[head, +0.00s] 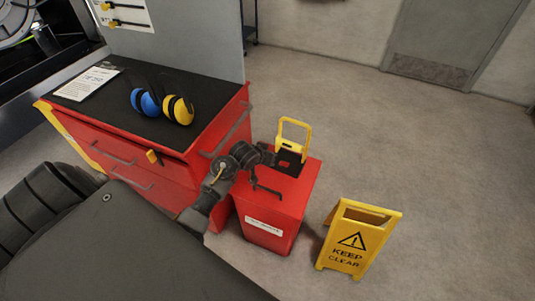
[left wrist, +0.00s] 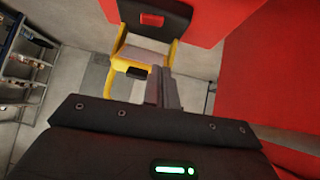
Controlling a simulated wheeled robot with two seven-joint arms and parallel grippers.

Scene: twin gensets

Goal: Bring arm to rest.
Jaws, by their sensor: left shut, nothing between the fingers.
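My left gripper (left wrist: 166,88) is shut and empty in the left wrist view, with its dark fingers close together. In that view it points toward a yellow frame (left wrist: 126,66) with a black plate. In the head view my left arm (head: 243,157) reaches out to a red box (head: 270,218), its dark end beside the box's top. The yellow frame stands upright on that top (head: 307,135). The fingertips are hard to make out there, and I cannot tell whether they touch anything. My right gripper is not in view.
A red drawer cabinet (head: 125,158) stands left of the arm, with blue (head: 150,103) and yellow (head: 179,109) ear defenders and a printed sheet (head: 87,83) on its black top. A yellow "KEEP CLEAR" sign (head: 352,250) stands right of the red box. The floor beyond is clear.

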